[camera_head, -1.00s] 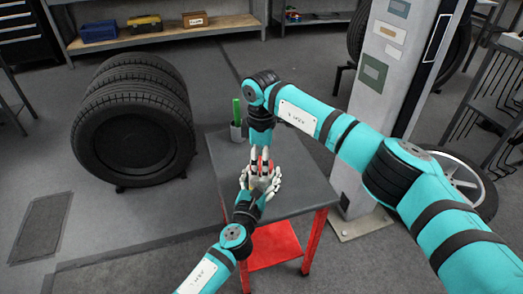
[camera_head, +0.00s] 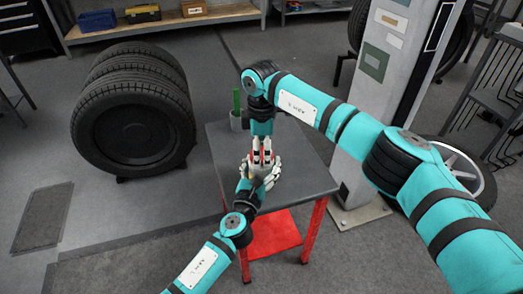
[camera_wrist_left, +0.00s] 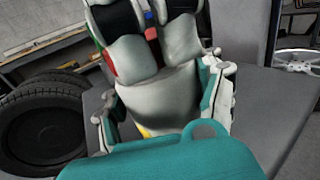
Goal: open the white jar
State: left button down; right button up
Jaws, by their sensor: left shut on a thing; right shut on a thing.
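The white jar is mostly hidden between my two grippers above the small table; in the head view its white blends with the pale fingers. My left gripper (camera_head: 260,180) comes from the near side and is shut around the jar. My right gripper (camera_head: 262,160) points down from above and is shut on the jar's top, at the lid. Its pale fingers show red stripes side by side. The lid itself is covered by the fingers. In the left wrist view pale gripper parts fill the middle, and I cannot tell the jar apart there.
The small grey-topped table (camera_head: 303,178) has a red lower shelf (camera_head: 272,235). A green item in a grey cup (camera_head: 236,120) stands at its back left. Stacked tyres (camera_head: 132,125) are at left, a grey column (camera_head: 375,110) at right. The tabletop's right side is clear.

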jog(key=n, duration=0.8)
jog(key=shift+n, duration=0.4)
jog(key=n, duration=0.6)
jog(key=shift+n, duration=0.4)
jog(key=n, duration=0.6)
jog(key=shift+r+n, duration=0.1)
jog(key=shift+n, duration=0.2)
jog(key=n, duration=0.6)
jog(key=shift+n, duration=0.3)
jog(key=n, duration=0.4)
jog(key=shift+n, duration=0.3)
jog(key=n, duration=0.6)
jog(key=shift+n, duration=0.3)
jog(key=n, duration=0.6)
jog(key=shift+n, duration=0.3)
jog(key=n, duration=0.6)
